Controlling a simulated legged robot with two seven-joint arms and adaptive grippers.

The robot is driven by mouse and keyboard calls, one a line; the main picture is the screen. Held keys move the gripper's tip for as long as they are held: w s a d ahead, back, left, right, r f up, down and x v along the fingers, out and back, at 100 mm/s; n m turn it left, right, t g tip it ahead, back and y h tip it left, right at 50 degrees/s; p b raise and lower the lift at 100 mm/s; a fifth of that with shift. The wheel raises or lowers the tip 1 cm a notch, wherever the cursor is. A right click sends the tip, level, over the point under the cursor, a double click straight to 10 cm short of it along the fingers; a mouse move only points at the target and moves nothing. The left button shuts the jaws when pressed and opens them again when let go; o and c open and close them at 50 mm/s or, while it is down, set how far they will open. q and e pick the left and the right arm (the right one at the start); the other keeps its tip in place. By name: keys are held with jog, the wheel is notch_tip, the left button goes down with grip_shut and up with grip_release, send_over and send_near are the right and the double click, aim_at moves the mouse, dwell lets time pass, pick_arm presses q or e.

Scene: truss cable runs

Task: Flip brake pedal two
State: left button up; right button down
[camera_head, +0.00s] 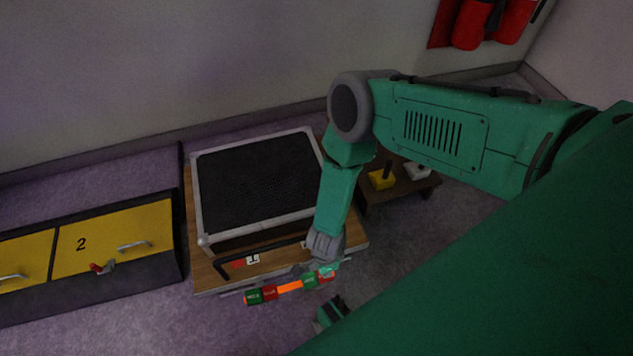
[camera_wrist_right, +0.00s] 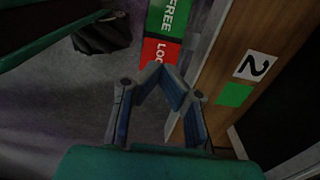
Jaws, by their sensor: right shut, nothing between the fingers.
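The brake pedal strip with green and red labels (camera_head: 310,281) lies at the front edge of the wooden cart, partly covered by my right gripper (camera_head: 318,270). In the right wrist view, a green FREE panel (camera_wrist_right: 168,17) and a red LOCK panel (camera_wrist_right: 160,52) show just beyond the tips of my right gripper (camera_wrist_right: 162,72). It is shut and empty; I cannot tell if it touches the red panel. A white card marked 2 (camera_wrist_right: 256,67), with a green square (camera_wrist_right: 234,95) beside it, is on the wooden side. My left gripper is out of view.
The wooden cart (camera_head: 212,277) bears a black mesh-topped case (camera_head: 258,180). Another green-and-red label pair (camera_head: 262,294) and an orange piece (camera_head: 290,287) lie to the left. A yellow-fronted drawer unit (camera_head: 115,237) stands at left. A low stand (camera_head: 400,190) stands behind my arm.

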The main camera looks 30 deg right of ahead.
jog(key=shift+f+b, duration=1.8)
jog(key=shift+f, duration=0.35)
dwell(0.6)
jog(key=shift+r, duration=0.1)
jog(key=shift+r+p, duration=2.95)
jog(key=shift+r, duration=0.55)
jog(key=s+d+r+n+p, duration=0.2)
jog(key=r+n, duration=0.5)
jog(key=r, duration=0.4)
jog(key=s+d+r+n+p, duration=0.3)
jog(key=s+r+n+p, duration=0.2)
jog(key=r, duration=0.7)
jog(key=s+d+r+n+p, duration=0.3)
jog(key=r+n, duration=0.6)
jog(key=r, duration=0.3)
jog(key=shift+s+t+p, duration=0.3)
jog(key=shift+s+p, duration=0.4)
jog(key=shift+p, duration=0.15)
